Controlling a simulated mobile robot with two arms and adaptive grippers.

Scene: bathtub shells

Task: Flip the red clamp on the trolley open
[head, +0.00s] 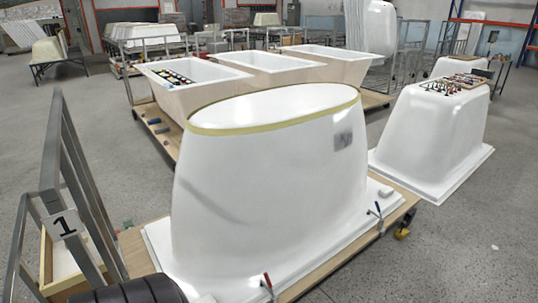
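A red-handled clamp (267,283) is at the front edge of the wooden trolley (300,286), at the bottom of the head view. Its handle stands tilted upward beside the rim of the white tub shell (260,185). The shell rests upside down on the trolley. I cannot tell the clamp's jaw position, as it is small and cut close to the frame edge. A second clamp (377,210) with a dark handle is at the trolley's right end.
Another white shell (435,130) carries several tools at the right. White tubs (255,65) stand on a pallet behind. Grey floor (450,245) is clear at the right.

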